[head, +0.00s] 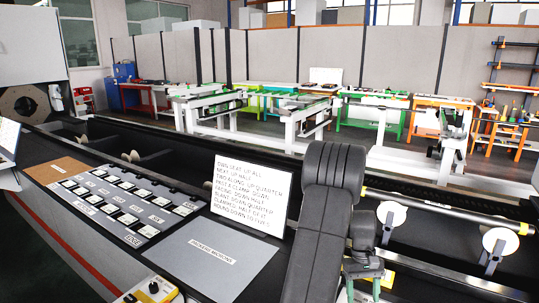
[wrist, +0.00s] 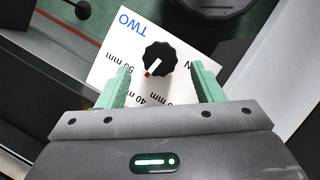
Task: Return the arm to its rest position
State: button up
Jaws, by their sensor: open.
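My gripper (wrist: 160,70) shows in the wrist view with its two pale green fingers spread apart and nothing held between them. A black knob (wrist: 159,58) with a white and red pointer stands on a white plate (wrist: 118,52) just beyond the fingertips. The plate reads "TWO" and carries mm marks, some hidden by the fingers. I cannot tell whether the fingers touch the knob or plate. In the head view my dark grey arm rises right of centre and bends back down; the fingers cannot be made out clearly there.
A white text sign (head: 252,189) stands on the bench left of my arm. A grey tray of several pale tiles (head: 119,201) and a grey mat (head: 213,254) lie nearby. A metal bar (head: 440,208) and white discs (head: 500,241) are at right. A yellow box (head: 150,291) sits at the front.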

jog(key=shift+x, duration=1.95)
jog(key=b+v, duration=0.1)
jog(key=v, duration=1.3)
jog(key=p+x, duration=0.1)
jog(key=x, duration=1.3)
jog(key=shift+s, duration=0.1)
jog(key=n+h+p, duration=0.1)
jog(key=n, duration=0.1)
jog(key=n+h+p, duration=0.1)
jog(key=n, duration=0.2)
jog(key=shift+a+r+t, duration=0.15)
jog(key=shift+a+t, duration=0.1)
jog(key=shift+t, duration=0.05)
jog(key=n+t+h+p, duration=0.1)
jog(key=n, duration=0.3)
jog(key=shift+a+r+n, duration=0.1)
jog(key=shift+n, duration=0.5)
jog(key=v, duration=0.9)
jog(key=shift+a+b, duration=0.15)
jog(key=shift+b, duration=0.15)
